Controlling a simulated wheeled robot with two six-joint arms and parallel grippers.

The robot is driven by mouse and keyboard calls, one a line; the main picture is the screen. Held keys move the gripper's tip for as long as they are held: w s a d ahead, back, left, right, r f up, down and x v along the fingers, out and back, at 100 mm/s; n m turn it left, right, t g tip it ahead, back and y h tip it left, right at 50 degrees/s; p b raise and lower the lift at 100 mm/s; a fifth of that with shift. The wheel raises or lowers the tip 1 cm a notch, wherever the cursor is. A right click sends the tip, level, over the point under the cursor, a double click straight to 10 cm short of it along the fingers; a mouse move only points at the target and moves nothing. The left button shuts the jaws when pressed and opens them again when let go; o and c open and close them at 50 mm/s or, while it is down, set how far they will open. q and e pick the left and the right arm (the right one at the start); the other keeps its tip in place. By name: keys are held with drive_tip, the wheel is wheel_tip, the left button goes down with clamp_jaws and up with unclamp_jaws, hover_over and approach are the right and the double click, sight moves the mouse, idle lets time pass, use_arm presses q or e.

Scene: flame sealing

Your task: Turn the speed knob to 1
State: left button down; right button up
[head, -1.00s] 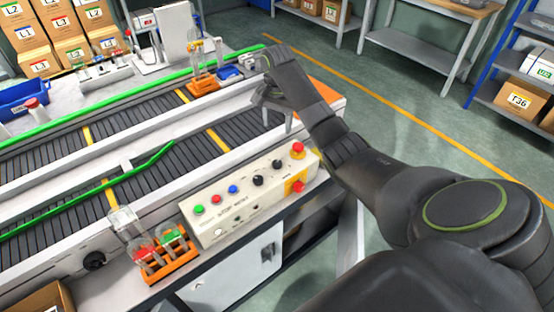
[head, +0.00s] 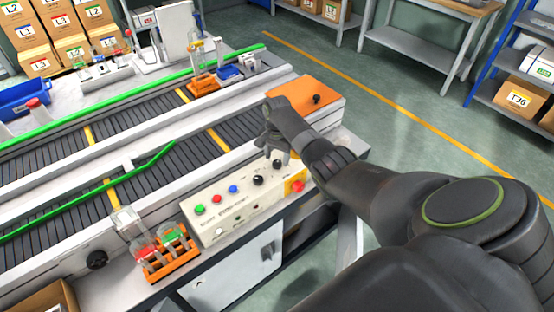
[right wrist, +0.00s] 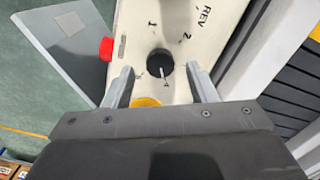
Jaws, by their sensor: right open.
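The cream control box (head: 236,207) stands at the conveyor's near edge, with two black knobs on top. My right gripper (head: 281,152) is over its right end, by the right-hand knob (head: 277,164). In the right wrist view, a black knob (right wrist: 160,62) sits between the open fingers of my right gripper (right wrist: 161,72), apart from both. Its white pointer line faces the bottom of that picture. A printed "1" and "2" are above the knob there; the marks below are too small to read surely. My left gripper is out of view.
A red button (head: 297,187) on a yellow plate is at the box's right end. Green (head: 200,211), red and blue buttons are on the left. An orange rack (head: 168,263) with tubes stands left of the box. The conveyor (head: 60,157) runs behind.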

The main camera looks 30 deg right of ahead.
drive_tip(key=shift+f, duration=1.05)
drive_tip(key=shift+c, duration=0.3)
drive_tip(key=c, duration=0.9)
